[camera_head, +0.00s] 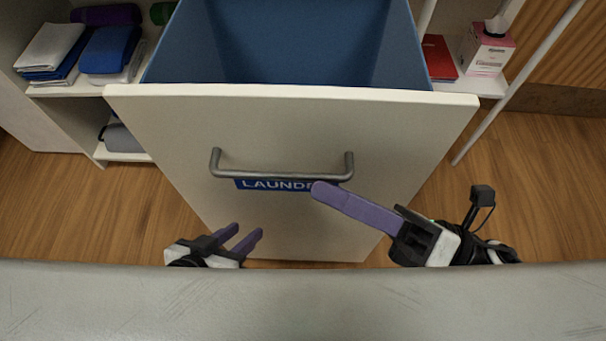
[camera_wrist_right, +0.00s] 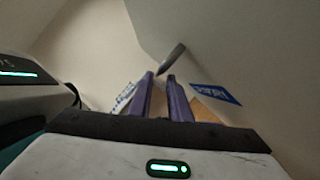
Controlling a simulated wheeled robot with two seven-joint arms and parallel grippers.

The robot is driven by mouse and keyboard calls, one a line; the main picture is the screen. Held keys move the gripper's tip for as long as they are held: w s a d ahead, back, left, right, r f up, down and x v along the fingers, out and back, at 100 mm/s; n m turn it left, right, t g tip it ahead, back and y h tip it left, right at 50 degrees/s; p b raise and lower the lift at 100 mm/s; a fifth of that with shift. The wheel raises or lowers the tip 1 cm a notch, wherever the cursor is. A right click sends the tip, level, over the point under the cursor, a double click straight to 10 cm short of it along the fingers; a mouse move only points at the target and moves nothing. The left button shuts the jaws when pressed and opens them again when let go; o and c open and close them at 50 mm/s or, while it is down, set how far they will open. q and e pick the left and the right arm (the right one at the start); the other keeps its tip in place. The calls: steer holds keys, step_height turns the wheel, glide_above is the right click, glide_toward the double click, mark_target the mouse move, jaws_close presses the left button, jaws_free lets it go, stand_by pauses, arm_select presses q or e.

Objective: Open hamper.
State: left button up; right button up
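The hamper is a white-fronted drawer (camera_head: 180,125) with a blue inside (camera_head: 285,45); it stands pulled out from the shelving, its inside showing from above. Its grey bar handle (camera_head: 270,175) sits above a blue laundry label (camera_head: 262,184), which my right fingers partly cover. My right gripper (camera_head: 322,188) has its purple fingertips just below the handle's right part. In the right wrist view its fingers (camera_wrist_right: 160,78) stand apart with nothing visible between them, and the handle (camera_wrist_right: 174,55) shows beyond the tips. My left gripper (camera_head: 246,232) is open and empty, low in front of the drawer.
Shelves on the left hold folded towels (camera_head: 108,50). A right shelf holds a red book (camera_head: 438,58) and a pink-and-white tissue box (camera_head: 487,48). A thin white post (camera_head: 515,85) stands at the right. Wooden floor (camera_head: 540,170) is clear on both sides.

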steer(key=shift+v, duration=1.85)
